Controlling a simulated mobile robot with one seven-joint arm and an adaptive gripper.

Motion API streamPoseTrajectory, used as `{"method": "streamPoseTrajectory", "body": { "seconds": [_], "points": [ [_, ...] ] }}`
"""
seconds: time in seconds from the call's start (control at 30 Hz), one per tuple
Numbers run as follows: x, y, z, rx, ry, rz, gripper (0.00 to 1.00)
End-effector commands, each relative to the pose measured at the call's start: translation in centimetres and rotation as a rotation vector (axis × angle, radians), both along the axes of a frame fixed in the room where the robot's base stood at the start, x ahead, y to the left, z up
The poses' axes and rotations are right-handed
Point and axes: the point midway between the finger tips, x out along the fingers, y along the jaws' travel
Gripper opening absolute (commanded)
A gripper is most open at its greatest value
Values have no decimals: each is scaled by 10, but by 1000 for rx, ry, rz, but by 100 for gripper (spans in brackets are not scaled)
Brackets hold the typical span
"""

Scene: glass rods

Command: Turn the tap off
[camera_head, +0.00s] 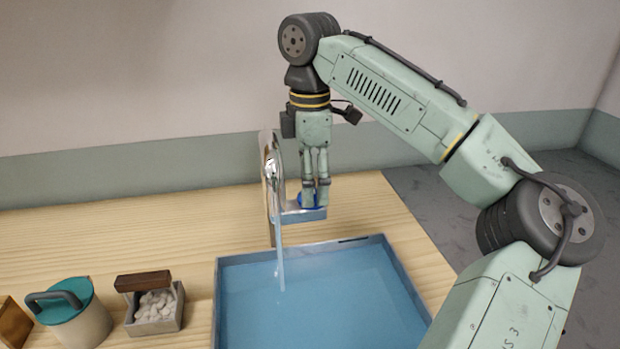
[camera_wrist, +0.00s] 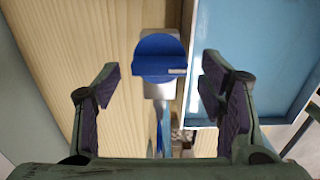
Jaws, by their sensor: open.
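The tap's blue handle (camera_head: 302,200) sits beside my gripper (camera_head: 316,196) in the head view, mostly hidden behind the fingers. In the wrist view the rounded blue handle (camera_wrist: 160,56) lies between the two fingers of my gripper (camera_wrist: 161,80), with a gap on each side. My gripper points down, open and holding nothing. The tap's metal spout (camera_head: 270,168) is to the left of the fingers. A pale stream of water (camera_head: 280,255) runs from it down into the blue basin (camera_head: 219,300). Whether a finger touches the handle cannot be told from the head view.
On the wooden counter (camera_head: 120,235) at front left stand a pot with a teal lid (camera_head: 62,298), a wooden-handled box of white pebbles (camera_head: 154,310) and a brown wooden block (camera_head: 12,325). The counter left of the tap is clear. A wall stands behind.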

Motion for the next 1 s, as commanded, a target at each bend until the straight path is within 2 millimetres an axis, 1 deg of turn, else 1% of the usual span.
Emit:
{"method": "streamPoseTrajectory", "body": {
  "seconds": [0.27, 0.9, 1.0],
  "points": [
    [0, 0, -2, 1, 0, 0, 63],
    [0, 0, -1, 1, 0, 0, 20],
    [0, 0, -1, 1, 0, 0, 16]
  ]
}}
